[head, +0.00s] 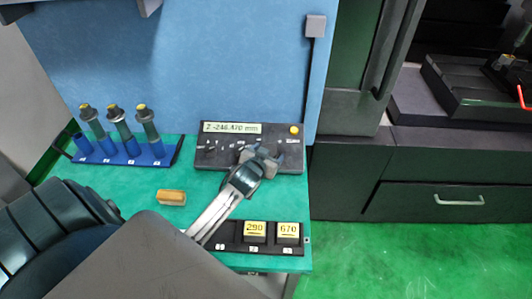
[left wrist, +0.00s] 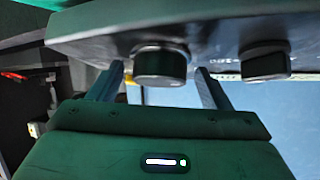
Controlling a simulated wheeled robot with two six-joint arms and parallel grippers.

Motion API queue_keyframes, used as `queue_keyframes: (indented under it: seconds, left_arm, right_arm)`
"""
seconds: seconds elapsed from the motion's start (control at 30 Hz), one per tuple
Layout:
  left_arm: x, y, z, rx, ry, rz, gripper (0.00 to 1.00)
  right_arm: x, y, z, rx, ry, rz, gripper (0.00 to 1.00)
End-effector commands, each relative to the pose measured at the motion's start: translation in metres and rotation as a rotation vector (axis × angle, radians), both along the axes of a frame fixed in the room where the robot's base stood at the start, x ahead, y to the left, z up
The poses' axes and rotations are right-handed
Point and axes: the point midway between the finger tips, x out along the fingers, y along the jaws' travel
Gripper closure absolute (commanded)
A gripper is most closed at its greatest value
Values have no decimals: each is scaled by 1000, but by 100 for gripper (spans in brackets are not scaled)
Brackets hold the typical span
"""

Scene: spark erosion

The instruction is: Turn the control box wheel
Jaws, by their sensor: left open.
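The dark control box (head: 222,160) lies at the back of the green table, with a lit display (head: 232,128) showing a Z value in mm. My left gripper (head: 262,153) is over the right half of the box, hiding part of its face. In the left wrist view, the box (left wrist: 205,38) spans the top. A round dark wheel (left wrist: 160,66) stands between the two open fingers, with gaps visible on both sides. A second round knob (left wrist: 264,62) is beside it, outside the fingers. My right gripper is out of view.
A yellow button (head: 294,129) is on the box's right corner. A blue rack (head: 120,155) with several tool holders stands left. A wooden block (head: 171,198) lies on the table (head: 180,180). A dark tray (head: 231,245) with blocks marked 290 and 670 is in front.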

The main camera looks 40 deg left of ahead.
Motion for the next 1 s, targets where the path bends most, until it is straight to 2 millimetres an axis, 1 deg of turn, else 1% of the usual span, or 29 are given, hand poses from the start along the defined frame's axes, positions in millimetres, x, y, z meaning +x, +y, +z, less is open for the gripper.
queue_keyframes:
  seconds: [0.17,0.4,0.6,0.77,1.0]
  left_arm:
    - [-15,-4,5,1,-2,-2,28]
    - [-56,-14,22,0,-1,-1,28]
    - [-84,-21,35,0,1,-1,28]
    - [-94,-23,41,0,2,0,28]
    - [-95,-24,42,0,2,0,28]
  right_arm:
    - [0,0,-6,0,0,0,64]
    - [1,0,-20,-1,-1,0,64]
    - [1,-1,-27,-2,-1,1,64]
    - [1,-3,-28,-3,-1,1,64]
    - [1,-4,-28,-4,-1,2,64]
